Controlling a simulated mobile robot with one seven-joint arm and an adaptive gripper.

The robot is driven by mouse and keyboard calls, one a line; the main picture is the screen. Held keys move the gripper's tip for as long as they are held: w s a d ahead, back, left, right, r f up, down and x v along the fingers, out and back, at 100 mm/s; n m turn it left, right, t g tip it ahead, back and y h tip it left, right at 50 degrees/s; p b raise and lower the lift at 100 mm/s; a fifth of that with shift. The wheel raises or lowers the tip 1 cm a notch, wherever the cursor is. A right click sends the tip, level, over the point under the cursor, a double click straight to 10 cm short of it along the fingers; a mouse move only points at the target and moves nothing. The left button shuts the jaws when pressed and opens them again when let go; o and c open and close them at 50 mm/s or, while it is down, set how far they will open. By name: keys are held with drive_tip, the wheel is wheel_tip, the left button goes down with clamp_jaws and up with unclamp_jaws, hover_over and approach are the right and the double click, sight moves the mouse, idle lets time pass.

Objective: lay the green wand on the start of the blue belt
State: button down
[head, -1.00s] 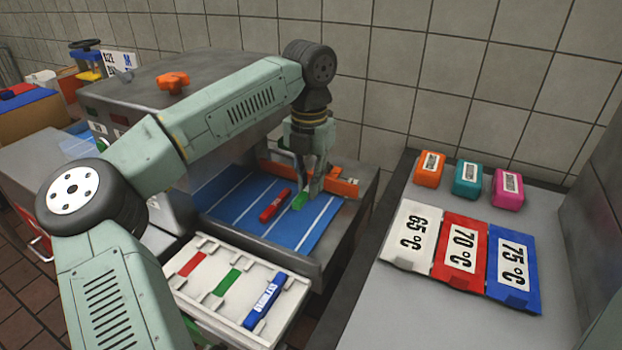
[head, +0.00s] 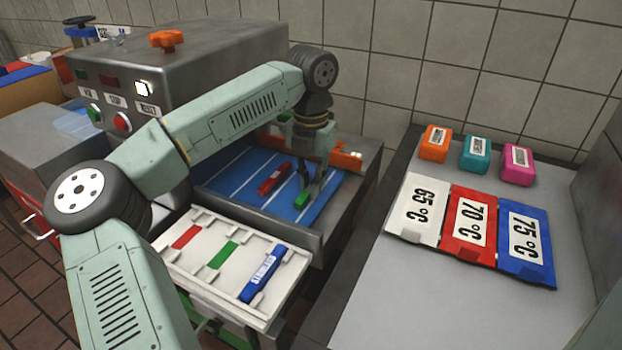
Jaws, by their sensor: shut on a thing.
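My gripper (head: 308,188) points down over the right part of the blue belt (head: 237,168), which has white cross lines. It is shut on the green wand (head: 301,201), a small green bar partly hidden by the fingers. The wand shows near the belt's front side. I cannot tell whether it touches the belt or hangs just above it. A red wand (head: 273,178) lies on the belt to the left of my gripper.
A white tray (head: 170,262) in front of the belt has red and green marked slots and holds a blue wand (head: 264,272). An orange rail (head: 347,161) runs behind the belt. A grey counter (head: 420,300) at right bears temperature cards and coloured blocks.

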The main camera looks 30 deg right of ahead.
idle(0.3)
drive_tip(key=c, duration=1.5)
unclamp_jaws()
wheel_tip(320, 180, up, 12)
drive_tip(key=shift+r, duration=0.1)
